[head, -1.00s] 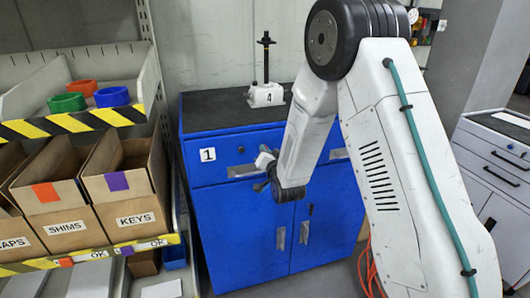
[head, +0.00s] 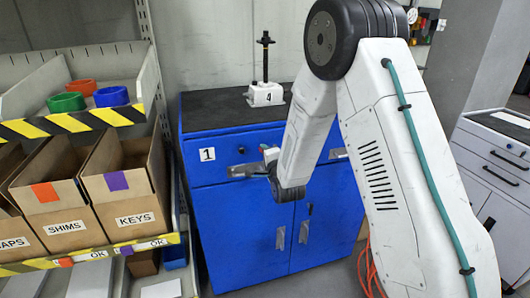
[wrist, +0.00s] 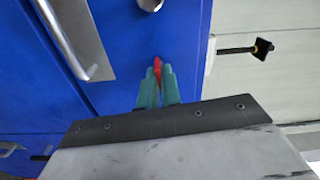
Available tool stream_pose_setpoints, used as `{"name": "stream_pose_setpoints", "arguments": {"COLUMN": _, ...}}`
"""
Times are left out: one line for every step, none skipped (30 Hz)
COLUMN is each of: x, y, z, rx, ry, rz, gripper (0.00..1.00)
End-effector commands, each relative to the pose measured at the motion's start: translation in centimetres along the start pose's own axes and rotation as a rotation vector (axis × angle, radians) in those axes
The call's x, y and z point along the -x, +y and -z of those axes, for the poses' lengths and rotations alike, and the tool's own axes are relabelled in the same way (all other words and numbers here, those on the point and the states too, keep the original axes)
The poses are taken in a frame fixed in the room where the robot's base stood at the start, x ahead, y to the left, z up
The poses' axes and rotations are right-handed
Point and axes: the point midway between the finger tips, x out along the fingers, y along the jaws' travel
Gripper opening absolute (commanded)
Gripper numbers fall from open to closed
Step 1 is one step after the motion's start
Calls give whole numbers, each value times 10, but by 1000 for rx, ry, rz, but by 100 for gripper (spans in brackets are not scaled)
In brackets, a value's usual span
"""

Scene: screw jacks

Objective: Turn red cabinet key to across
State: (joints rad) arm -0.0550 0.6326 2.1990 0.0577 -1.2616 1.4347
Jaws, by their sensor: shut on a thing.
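The blue cabinet (head: 235,225) stands in the middle of the head view, with a label "1" on its upper left front. In the wrist view, the red key (wrist: 157,64) stands against the blue front (wrist: 115,95) of the cabinet. My gripper (wrist: 157,76) has its two green fingers shut on the red key, one on each side. Only a small red part shows beyond the fingertips. The key's exact angle is hard to tell.
A metal drawer handle (wrist: 82,45) and a round metal part (wrist: 150,4) are near the key. A white-based screw jack marked 4 (head: 266,94) stands on the cabinet top. A shelf with bins, including a KEYS box (head: 135,219), stands at left. White drawers (head: 495,160) are at right.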

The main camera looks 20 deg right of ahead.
Motion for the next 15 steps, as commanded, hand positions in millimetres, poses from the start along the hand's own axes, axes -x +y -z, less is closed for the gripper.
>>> {"name": "stream_pose_setpoints", "arguments": {"x": 0, "y": 0, "z": 1, "rx": -24, "ry": 1, "rz": -1, "gripper": 0}}
{"name": "stream_pose_setpoints", "arguments": {"x": 0, "y": 0, "z": 1, "rx": -37, "ry": 1, "rz": -1, "gripper": 0}}
{"name": "stream_pose_setpoints", "arguments": {"x": 0, "y": 0, "z": 1, "rx": -55, "ry": 1, "rz": -1, "gripper": 0}}
{"name": "stream_pose_setpoints", "arguments": {"x": 0, "y": 1, "z": 1, "rx": -66, "ry": 1, "rz": -1, "gripper": 0}}
{"name": "stream_pose_setpoints", "arguments": {"x": 0, "y": 1, "z": 1, "rx": -77, "ry": 1, "rz": -1, "gripper": 0}}
{"name": "stream_pose_setpoints", "arguments": {"x": 0, "y": 1, "z": 1, "rx": -90, "ry": 1, "rz": -1, "gripper": 0}}
{"name": "stream_pose_setpoints", "arguments": {"x": 0, "y": 1, "z": 1, "rx": -98, "ry": 2, "rz": -1, "gripper": 0}}
{"name": "stream_pose_setpoints", "arguments": {"x": 0, "y": 1, "z": 1, "rx": -105, "ry": 2, "rz": -1, "gripper": 0}}
{"name": "stream_pose_setpoints", "arguments": {"x": 0, "y": 1, "z": 1, "rx": -114, "ry": 2, "rz": -1, "gripper": 0}}
{"name": "stream_pose_setpoints", "arguments": {"x": 0, "y": 1, "z": 1, "rx": -119, "ry": 2, "rz": -1, "gripper": 0}}
{"name": "stream_pose_setpoints", "arguments": {"x": 0, "y": 1, "z": 1, "rx": -123, "ry": 2, "rz": -1, "gripper": 0}}
{"name": "stream_pose_setpoints", "arguments": {"x": 0, "y": 1, "z": 1, "rx": -127, "ry": 2, "rz": -1, "gripper": 0}}
{"name": "stream_pose_setpoints", "arguments": {"x": 0, "y": 1, "z": 1, "rx": -130, "ry": 2, "rz": -1, "gripper": 0}}
{"name": "stream_pose_setpoints", "arguments": {"x": 0, "y": 1, "z": 1, "rx": -132, "ry": 2, "rz": -1, "gripper": 0}}
{"name": "stream_pose_setpoints", "arguments": {"x": 0, "y": 1, "z": 1, "rx": -134, "ry": 2, "rz": -1, "gripper": 0}}
